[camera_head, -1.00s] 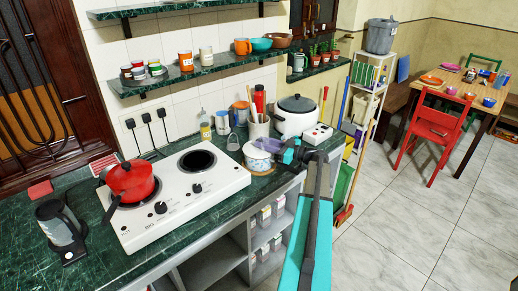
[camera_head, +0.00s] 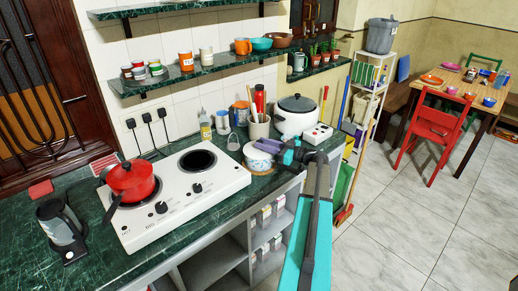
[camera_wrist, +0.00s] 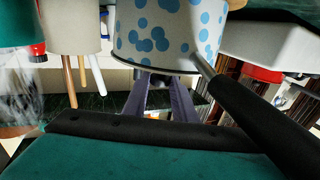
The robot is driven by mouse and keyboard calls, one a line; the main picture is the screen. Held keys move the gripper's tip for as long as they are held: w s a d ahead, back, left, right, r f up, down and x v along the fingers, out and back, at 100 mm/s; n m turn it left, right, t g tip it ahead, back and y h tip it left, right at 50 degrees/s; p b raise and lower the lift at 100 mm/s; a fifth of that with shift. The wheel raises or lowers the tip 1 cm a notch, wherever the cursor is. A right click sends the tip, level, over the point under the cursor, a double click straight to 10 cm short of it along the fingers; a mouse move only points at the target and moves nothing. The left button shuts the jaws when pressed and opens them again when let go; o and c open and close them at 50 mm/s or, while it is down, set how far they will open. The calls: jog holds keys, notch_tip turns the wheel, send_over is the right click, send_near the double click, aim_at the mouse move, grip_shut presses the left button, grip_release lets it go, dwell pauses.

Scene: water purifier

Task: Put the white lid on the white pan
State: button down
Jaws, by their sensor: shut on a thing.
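The white pan (camera_head: 257,164) stands on the counter right of the stove, below my gripper. In the wrist view the pan (camera_wrist: 160,25) appears upside down, with blue dots and a black handle reaching to the lower right. My gripper (camera_head: 262,147) has purple fingers and is shut at the top of the pan. In the wrist view my gripper (camera_wrist: 157,80) closes on a small dark part, apparently the knob of the white lid. The lid is mostly hidden, seen nearly edge-on at the pan's rim. I cannot tell whether it is fully seated.
A utensil holder (camera_head: 259,127) and a large white cooker (camera_head: 295,119) stand just behind the pan. A shelf (camera_head: 195,70) hangs above. The counter's front edge is close.

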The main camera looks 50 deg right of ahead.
jog(key=c, duration=0.9)
grip_release()
jog(key=shift+r+p, duration=2.65)
jog(key=shift+r, duration=0.85)
jog(key=shift+f, duration=0.1)
